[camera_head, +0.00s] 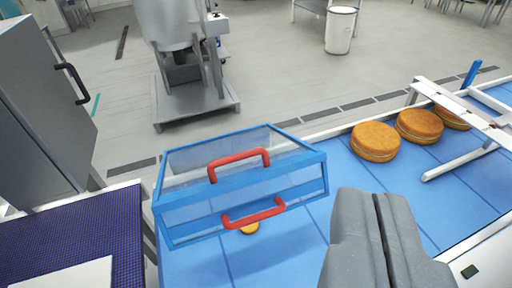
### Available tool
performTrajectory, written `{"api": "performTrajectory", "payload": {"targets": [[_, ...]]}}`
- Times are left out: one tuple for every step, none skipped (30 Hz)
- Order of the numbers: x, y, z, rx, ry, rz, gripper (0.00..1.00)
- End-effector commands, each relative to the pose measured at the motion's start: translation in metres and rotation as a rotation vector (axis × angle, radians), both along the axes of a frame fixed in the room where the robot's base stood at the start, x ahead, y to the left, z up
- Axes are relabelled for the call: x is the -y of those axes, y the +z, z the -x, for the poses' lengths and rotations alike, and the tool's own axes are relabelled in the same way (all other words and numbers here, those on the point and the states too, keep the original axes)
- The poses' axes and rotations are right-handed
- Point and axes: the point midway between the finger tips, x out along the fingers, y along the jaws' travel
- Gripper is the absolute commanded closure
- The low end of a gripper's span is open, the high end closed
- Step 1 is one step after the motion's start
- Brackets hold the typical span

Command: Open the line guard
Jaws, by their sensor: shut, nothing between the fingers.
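The line guard (293,192) is a clear box with a blue frame over the blue conveyor belt. It has two red handles, an upper one (239,157) and a lower one (254,215) on its near side. Its near lower edge looks to be above the belt, though I cannot tell whether it is raised or resting. My gripper (376,196) is shut and empty, to the right of the guard and apart from both handles. A small orange-yellow item (250,228) shows on the belt below the lower handle, partly hidden.
Several filled rounds (376,141) sit on the blue belt (438,190) at right, beside a white frame (465,112). A grey cabinet (40,100) and a purple mesh belt (75,235) are at left. A steel machine (185,90) stands behind, with a white bin (340,30) farther back.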

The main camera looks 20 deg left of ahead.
Motion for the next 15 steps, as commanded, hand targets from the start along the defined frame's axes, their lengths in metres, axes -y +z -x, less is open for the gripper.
{"api": "performTrajectory", "payload": {"targets": [[0.0, 0.0, 0.0, 0.001, 0.0, 0.0, 1.0], [0.0, 0.0, 0.0, 0.001, 0.0, 0.0, 1.0], [0.0, 0.0, 0.0, 0.0, 0.0, 0.0, 1.0], [0.0, 0.0, 0.0, 0.001, 0.0, 0.0, 1.0], [0.0, 0.0, 0.0, 0.0, 0.0, 0.0, 1.0], [0.0, 0.0, 0.0, 0.0, 0.0, 0.0, 1.0], [0.0, 0.0, 0.0, 0.0, 0.0, 0.0, 1.0], [0.0, 0.0, 0.0, 0.0, 0.0, 0.0, 1.0], [0.0, 0.0, 0.0, -0.001, 0.0, -0.004, 1.0], [-0.001, 0.0, -0.001, -0.002, 0.0, -0.012, 1.0], [-0.001, 0.0, -0.003, -0.005, 0.001, -0.025, 1.0], [-0.002, 0.0, -0.005, -0.01, 0.002, -0.053, 1.0], [-0.003, -0.001, -0.008, -0.016, 0.003, -0.082, 1.0], [-0.003, -0.001, -0.012, -0.025, 0.004, -0.12, 1.0], [-0.005, -0.003, -0.019, -0.04, 0.003, -0.185, 1.0]]}}
